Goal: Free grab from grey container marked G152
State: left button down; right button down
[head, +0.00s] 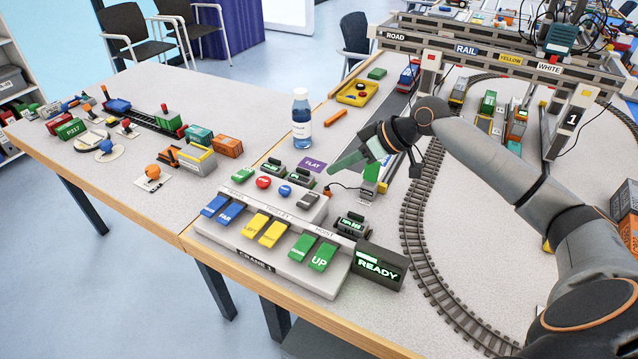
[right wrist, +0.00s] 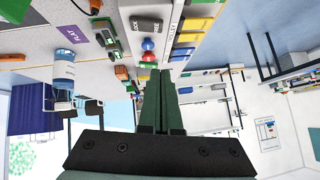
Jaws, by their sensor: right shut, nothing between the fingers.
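My right gripper (head: 333,170) comes in from the right, its green fingers shut and empty, above the back edge of the crane 1 control panel (head: 325,285). The shut fingers also show in the right wrist view (right wrist: 160,85). The panel has blue, yellow and green keys, round buttons and a grey key (head: 310,200). In the right wrist view the grey lock and free key (right wrist: 147,25) lies beyond the fingertips. A display (head: 380,265) reads READY. Crane 1 (head: 570,120) stands at the right. I cannot make out a grey container marked G152 or the grab. My left gripper is not in view.
A water bottle (head: 301,118) stands left of my right gripper. A purple FLAT card (head: 312,164) lies behind the panel. Curved track (head: 425,225) runs right of it under my arm. Wagons, small containers and a green P317 container (head: 70,129) stand on the left table.

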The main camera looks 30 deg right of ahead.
send_over(308, 206)
jog(key=f, duration=0.7)
jog(key=shift+w+d, duration=0.25)
jog(key=shift+w, duration=0.1)
jog(key=shift+s+a+f+p, duration=0.1)
jog(key=shift+f+p, duration=0.05)
jog(key=shift+f, duration=0.45)
jog(key=shift+s+f+p, duration=0.1)
jog(key=shift+f+p, duration=0.05)
jog(key=shift+f, duration=0.4)
jog(key=shift+a+f, duration=0.1)
jog(key=shift+f, duration=0.5)
jog(key=shift+s, duration=0.1)
